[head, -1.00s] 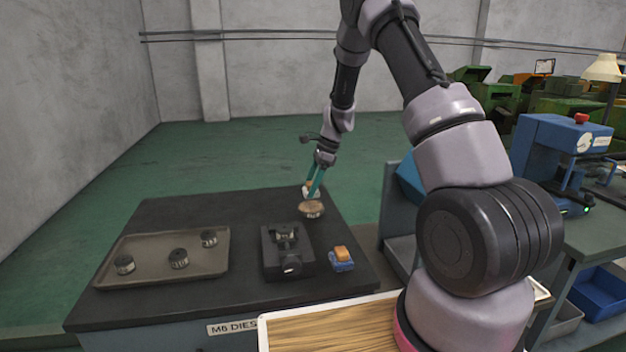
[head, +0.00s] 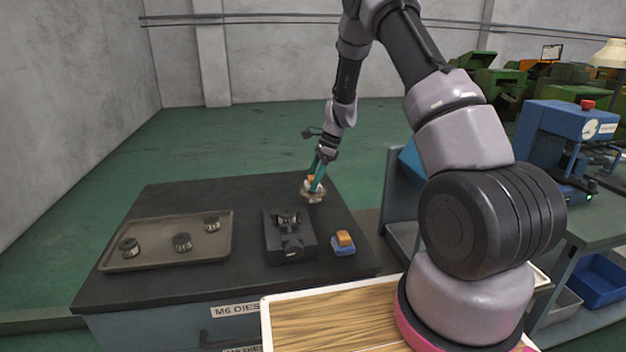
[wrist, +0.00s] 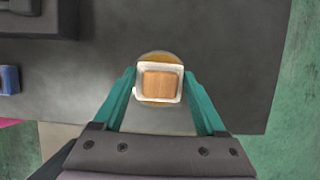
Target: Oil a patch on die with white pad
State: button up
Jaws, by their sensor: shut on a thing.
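My gripper (wrist: 160,90) is shut on the white pad (wrist: 138,90), which has a wooden block on its back. In the head view my gripper (head: 317,175) is at the far right of the black bench top. The pad is down at a round dish (wrist: 159,56) with an amber inside; it hides most of the dish. I cannot tell if it touches the bottom. In the head view the dish (head: 313,199) stands behind and right of a dark vise (head: 290,246). A die (head: 286,218) sits in the vise.
A tray (head: 218,250) with three dies lies at the left of the bench. A blue pad with an orange-brown block (head: 343,245) sits right of the vise. The blue machine (head: 555,135) stands on another bench at the right.

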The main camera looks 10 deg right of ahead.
aim_at(313, 177)
jog(key=shift+f, duration=0.55)
dwell(1.4)
jog(key=shift+r, duration=3.55)
